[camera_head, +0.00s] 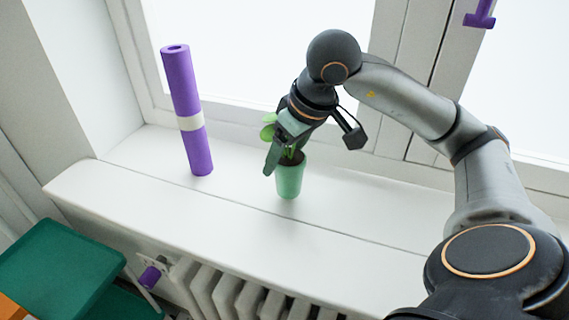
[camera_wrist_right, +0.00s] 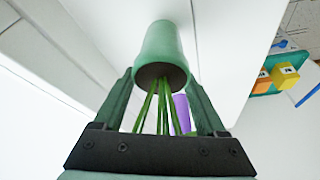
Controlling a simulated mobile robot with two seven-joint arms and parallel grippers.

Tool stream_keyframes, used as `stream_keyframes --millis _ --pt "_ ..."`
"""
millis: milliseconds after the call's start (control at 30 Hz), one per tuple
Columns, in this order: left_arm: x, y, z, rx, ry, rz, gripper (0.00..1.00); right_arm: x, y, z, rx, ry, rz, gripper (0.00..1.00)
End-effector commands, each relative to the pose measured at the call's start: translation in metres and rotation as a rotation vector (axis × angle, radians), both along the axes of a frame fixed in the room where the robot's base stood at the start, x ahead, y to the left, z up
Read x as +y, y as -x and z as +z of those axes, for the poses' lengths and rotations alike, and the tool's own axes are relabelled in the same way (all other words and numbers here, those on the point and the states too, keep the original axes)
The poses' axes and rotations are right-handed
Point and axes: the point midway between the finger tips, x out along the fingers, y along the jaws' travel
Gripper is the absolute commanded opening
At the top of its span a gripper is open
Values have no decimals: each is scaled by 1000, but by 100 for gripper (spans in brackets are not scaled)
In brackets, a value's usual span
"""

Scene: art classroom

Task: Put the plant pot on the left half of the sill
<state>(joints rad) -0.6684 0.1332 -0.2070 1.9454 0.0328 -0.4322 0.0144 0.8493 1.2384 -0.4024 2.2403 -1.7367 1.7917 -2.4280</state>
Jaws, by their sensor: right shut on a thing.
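The plant pot (camera_head: 289,179) is a small mint-green pot with dark soil and a green-leaved plant, at the sill's middle in the head view. It looks upright; I cannot tell whether its base touches the sill. The white sill (camera_head: 330,217) runs below the window. My right gripper (camera_head: 284,156) reaches down over the plant and is shut on it. In the right wrist view the pot (camera_wrist_right: 161,50) lies beyond the fingers, with green stems (camera_wrist_right: 163,108) running between them. My left gripper is not in view.
A purple roll with a white band (camera_head: 187,110) stands upright on the sill's left part. Bare sill lies between it and the pot. Below are a white radiator (camera_head: 225,290) and a green stool-like top (camera_head: 60,265). The window frame (camera_head: 400,70) rises behind.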

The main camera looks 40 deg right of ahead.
Motion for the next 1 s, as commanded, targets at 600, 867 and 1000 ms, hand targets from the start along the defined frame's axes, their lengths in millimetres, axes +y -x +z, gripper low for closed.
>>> stream_keyframes --millis 600,867,1000 --pt "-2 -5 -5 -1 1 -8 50 0 1 -19 -1 0 0 81" --pt "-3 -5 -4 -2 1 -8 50 1 1 -19 -1 -1 0 100" --pt "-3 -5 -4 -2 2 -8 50 1 1 -19 -1 -1 0 100"
